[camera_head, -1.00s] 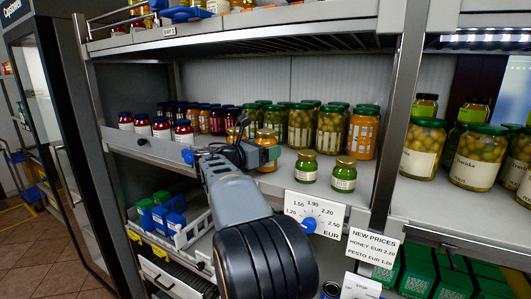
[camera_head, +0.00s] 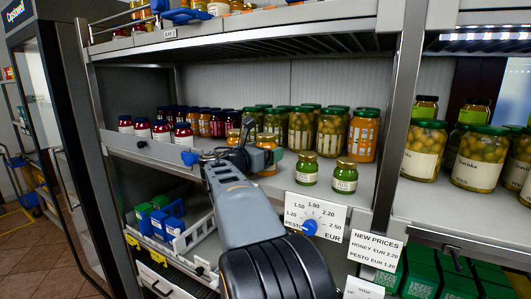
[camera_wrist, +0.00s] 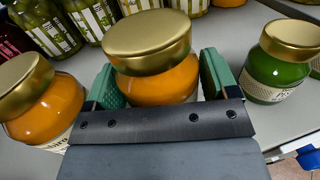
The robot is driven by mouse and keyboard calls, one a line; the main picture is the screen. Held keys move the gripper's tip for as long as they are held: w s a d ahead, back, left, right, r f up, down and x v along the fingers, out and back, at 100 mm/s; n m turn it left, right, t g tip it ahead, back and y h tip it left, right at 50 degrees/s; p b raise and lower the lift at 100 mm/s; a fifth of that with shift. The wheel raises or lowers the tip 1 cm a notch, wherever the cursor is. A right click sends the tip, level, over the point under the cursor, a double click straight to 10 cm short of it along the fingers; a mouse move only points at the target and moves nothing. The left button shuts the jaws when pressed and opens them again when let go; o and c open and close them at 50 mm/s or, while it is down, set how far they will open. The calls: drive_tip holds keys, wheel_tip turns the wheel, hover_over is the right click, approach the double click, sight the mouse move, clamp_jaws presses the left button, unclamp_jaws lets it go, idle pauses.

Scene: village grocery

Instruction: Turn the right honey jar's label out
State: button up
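The right honey jar (camera_wrist: 155,75), orange with a gold lid, stands between the green-padded fingers of my gripper (camera_wrist: 165,88) in the wrist view. Its body fills the gap, with a pad against each side. Its lower part is hidden behind my gripper's dark bar, and no label shows on the part in sight. In the head view the jar (camera_head: 268,141) stands on the middle shelf, partly behind my gripper (camera_head: 258,153). The left honey jar (camera_wrist: 42,108) is to its left, apart, with a pale label low on its body.
Two green pesto jars (camera_head: 307,168) (camera_head: 345,176) with gold lids stand to the right on the shelf; one is close to my right finger in the wrist view (camera_wrist: 280,65). Tall pickle jars (camera_head: 301,127) stand behind. A price dial (camera_head: 310,225) hangs on the shelf's front edge.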

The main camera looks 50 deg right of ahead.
drive_tip(key=o, duration=0.3)
drive_tip(key=shift+o, duration=0.2)
drive_tip(key=shift+f, duration=0.1)
drive_tip(key=a+b, duration=0.2)
drive_tip(key=a, duration=1.2)
